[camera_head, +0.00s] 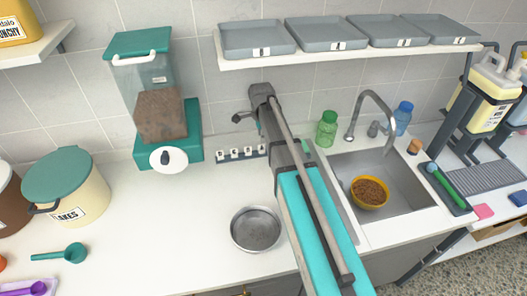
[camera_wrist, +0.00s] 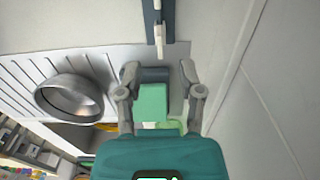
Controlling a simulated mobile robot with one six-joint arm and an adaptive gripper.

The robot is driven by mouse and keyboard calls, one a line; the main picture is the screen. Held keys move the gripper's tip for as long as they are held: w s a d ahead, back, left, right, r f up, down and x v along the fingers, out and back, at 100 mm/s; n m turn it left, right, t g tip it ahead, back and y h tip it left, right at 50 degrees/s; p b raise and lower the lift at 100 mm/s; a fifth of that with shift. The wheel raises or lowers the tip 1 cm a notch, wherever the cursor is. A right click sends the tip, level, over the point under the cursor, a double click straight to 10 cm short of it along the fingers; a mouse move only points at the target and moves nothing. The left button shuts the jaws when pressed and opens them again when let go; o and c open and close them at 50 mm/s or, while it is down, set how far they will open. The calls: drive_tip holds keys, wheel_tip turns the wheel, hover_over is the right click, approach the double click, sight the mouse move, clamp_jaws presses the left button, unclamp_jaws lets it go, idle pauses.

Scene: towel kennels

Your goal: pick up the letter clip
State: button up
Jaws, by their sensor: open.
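In the wrist view my gripper (camera_wrist: 158,75) is open, one grey finger on each side. A mint-green piece (camera_head: 308,148) also shows beside my arm in the head view. A dark rail (camera_head: 232,157) with small white letter plates runs along the wall foot.
A steel bowl (camera_head: 255,228) stands in front of the rail. The sink (camera_head: 402,188) holds a yellow bowl of kibble (camera_head: 370,192). A green bottle (camera_head: 327,129) and a faucet (camera_head: 370,110) stand behind. A shelf with grey trays (camera_head: 257,39) hangs above.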

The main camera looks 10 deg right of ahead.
sight(262, 145)
drive_tip(key=shift+f, duration=0.1)
idle(0.3)
drive_tip(key=shift+f+b, duration=2.55)
drive_tip(key=shift+b, duration=0.05)
drive_tip(key=shift+c, duration=0.2)
clamp_jaws()
